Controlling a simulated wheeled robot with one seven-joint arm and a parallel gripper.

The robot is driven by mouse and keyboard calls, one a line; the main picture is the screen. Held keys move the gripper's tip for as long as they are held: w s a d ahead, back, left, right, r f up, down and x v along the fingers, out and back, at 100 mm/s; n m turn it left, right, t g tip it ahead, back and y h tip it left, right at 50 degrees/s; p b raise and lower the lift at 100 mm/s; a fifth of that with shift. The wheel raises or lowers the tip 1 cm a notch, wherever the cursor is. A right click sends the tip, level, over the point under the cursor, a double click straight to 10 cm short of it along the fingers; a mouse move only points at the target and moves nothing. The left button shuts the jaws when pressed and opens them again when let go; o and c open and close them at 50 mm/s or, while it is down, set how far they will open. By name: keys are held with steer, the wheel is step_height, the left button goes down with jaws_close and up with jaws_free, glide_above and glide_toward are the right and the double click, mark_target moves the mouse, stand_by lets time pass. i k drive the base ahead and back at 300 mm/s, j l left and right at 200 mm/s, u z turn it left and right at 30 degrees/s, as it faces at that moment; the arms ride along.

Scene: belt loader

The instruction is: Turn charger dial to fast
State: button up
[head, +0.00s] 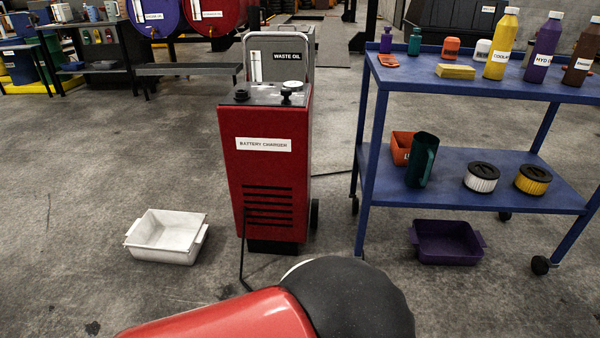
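The battery charger (262,190) is an upright red cabinet with a white name label and dark vent slots. It stands on the floor near the middle of the head view. Its dark top panel (266,93) carries a black knob (241,95) at the left and a taller dark knob or post (286,98) toward the right front, with a pale cap behind. Which of these is the dial, and its setting, I cannot tell. My red and black arm shows at the bottom, in front of the charger. My gripper is not in view.
A grey waste oil container (280,45) stands behind the charger. A blue cart (480,160) with bottles and filters stands at the right. A white tray (165,237) and a purple tray (446,243) lie on the floor.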

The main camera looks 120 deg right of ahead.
mark_target(286, 92)
steer(key=l+z, duration=0.1)
steer(key=z, duration=4.35)
